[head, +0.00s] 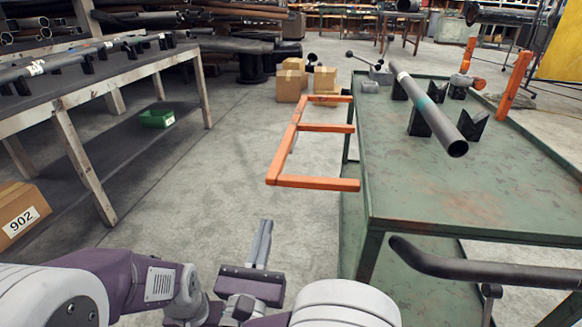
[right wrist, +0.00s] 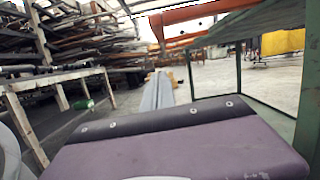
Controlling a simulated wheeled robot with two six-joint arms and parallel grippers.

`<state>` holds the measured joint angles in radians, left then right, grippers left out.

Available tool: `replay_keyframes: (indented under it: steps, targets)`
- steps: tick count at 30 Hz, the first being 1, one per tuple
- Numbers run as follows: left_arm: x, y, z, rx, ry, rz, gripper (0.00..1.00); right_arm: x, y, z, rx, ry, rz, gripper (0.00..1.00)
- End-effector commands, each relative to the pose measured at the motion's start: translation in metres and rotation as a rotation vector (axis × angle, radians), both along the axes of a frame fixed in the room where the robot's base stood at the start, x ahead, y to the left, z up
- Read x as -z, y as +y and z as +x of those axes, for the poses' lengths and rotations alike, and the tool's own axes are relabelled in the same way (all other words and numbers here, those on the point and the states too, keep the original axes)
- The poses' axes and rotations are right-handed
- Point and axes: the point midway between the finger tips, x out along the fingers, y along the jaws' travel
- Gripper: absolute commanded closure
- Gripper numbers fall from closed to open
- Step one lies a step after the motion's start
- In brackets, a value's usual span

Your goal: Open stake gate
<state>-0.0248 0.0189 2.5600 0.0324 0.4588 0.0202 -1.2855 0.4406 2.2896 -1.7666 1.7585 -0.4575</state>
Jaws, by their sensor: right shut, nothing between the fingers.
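The orange stake gate (head: 318,183) is a frame of a long rail and three crossbars. It sticks out from the left edge of the green cart (head: 385,212), over the floor. In the right wrist view, an orange bar of it (right wrist: 205,12) crosses above my fingers, near the cart edge. My right gripper (head: 265,222) is shut and empty, low in front of the gate and apart from it. Its grey fingers also show in the right wrist view (right wrist: 158,78). My left arm comes in from the left; its gripper is not in view.
A grey pipe (head: 425,105) rests on black V-blocks on the cart. A dark handle bar (head: 480,268) is at the cart's near end. A workbench (head: 75,95) stands at left, with a box marked 902 (head: 22,212).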

Motion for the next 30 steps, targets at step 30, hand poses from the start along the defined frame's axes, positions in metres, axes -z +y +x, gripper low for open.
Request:
replay_keyframes:
  steps: [30]
  targets:
    - [0.066, 0.000, 0.000, 0.000, 0.000, 0.000, 0.64, -0.063, -0.018, 0.097, 0.004, 0.004, 0.005, 1.00]
